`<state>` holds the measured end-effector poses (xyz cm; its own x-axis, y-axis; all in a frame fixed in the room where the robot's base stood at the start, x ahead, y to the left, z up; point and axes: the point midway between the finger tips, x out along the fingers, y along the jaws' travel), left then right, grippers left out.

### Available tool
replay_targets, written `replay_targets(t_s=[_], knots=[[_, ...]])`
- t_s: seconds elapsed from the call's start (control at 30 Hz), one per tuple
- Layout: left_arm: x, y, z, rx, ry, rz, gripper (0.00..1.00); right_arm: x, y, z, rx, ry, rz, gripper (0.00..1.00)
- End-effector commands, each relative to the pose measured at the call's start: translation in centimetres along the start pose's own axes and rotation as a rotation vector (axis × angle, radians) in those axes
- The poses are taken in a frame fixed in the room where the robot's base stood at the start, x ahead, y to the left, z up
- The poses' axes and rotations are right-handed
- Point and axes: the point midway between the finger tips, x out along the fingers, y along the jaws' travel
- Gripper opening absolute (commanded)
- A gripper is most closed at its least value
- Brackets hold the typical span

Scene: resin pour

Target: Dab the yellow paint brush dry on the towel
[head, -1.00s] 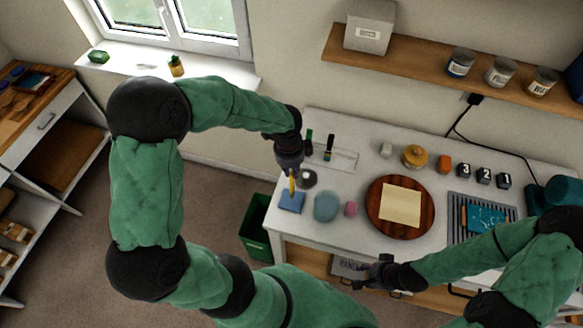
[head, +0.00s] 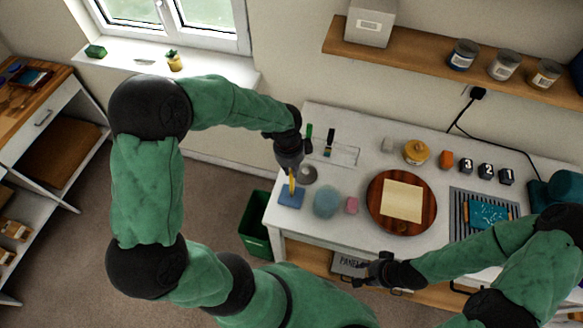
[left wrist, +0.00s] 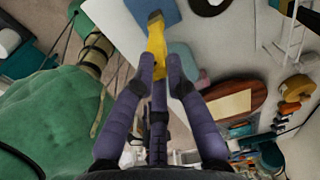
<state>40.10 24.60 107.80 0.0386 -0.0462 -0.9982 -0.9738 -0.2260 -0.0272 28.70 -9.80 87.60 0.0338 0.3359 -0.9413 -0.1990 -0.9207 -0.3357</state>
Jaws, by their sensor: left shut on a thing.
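The yellow paint brush (head: 292,183) is held by my left gripper (head: 291,168), pointing down, above the left end of the white table. It also shows in the left wrist view (left wrist: 157,42), between the two shut fingers (left wrist: 159,76). Below it lies the small blue towel (head: 290,199), and the dark brush tip overlaps it in both views; the towel shows at the top of the left wrist view (left wrist: 139,9). I cannot tell whether the bristles press on it. My right gripper (head: 368,272) hangs in front of the table, its jaws too small to judge.
A round grey dish (head: 309,174), a pale blue round pad (head: 327,203) and a pink block (head: 352,205) stand close to the towel. A wooden disc (head: 420,227) bears a cream sheet. A green bin (head: 254,230) stands beside the table's left end.

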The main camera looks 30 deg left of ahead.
Motion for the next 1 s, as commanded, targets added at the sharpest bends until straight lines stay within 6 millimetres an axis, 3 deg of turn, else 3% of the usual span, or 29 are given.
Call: replay_targets(t_s=[1.0], knots=[[1.01, 0.03, 0.06, 0.0, 0.0, 0.0, 0.0, 0.69, 0.25, -0.02, 0.0, 0.0, 0.0, 0.4]])
